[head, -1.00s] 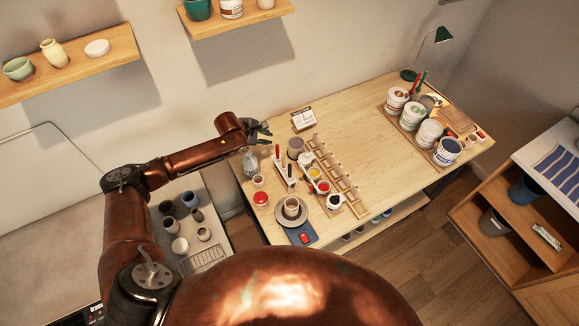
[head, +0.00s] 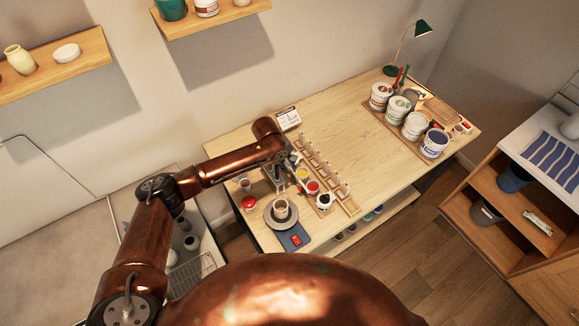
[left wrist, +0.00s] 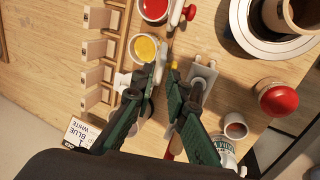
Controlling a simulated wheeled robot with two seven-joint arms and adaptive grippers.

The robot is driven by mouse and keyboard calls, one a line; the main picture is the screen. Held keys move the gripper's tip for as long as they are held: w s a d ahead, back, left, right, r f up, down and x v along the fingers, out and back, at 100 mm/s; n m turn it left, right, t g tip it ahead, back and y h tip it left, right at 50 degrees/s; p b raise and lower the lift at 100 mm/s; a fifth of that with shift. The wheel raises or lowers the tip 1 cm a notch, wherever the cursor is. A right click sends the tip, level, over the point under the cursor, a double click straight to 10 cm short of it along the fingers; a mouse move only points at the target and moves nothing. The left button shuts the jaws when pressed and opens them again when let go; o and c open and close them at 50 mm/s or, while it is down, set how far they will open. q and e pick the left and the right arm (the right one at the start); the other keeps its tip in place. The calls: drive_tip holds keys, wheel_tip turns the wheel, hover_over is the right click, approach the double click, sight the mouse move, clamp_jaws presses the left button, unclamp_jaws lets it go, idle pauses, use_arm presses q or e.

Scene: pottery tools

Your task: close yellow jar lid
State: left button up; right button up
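The yellow jar (head: 302,175) stands on the workbench in a row with a red jar (head: 313,187) and a dark jar (head: 324,201). In the left wrist view the yellow jar (left wrist: 145,48) is uncovered, with yellow showing inside. Its pale lid (left wrist: 163,52) appears to stand on edge at the jar's right side, with a small yellow part near my fingertips. My left gripper (head: 290,166) is beside the jar; in the wrist view its green fingers (left wrist: 164,78) are parted around the lid's near side, with a narrow gap. Contact cannot be told. My right gripper is not in view.
A wooden rack (head: 330,174) runs along the jars. A cup on a plate (head: 281,210) and a red-lidded jar (head: 249,203) stand nearer. Several large tubs (head: 397,110) stand at the far right. The bench between rack and tubs is clear.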

use_arm(q)
drive_tip(key=shift+x, duration=1.1)
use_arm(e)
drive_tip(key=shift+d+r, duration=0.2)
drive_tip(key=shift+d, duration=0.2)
use_arm(q)
clamp_jaws()
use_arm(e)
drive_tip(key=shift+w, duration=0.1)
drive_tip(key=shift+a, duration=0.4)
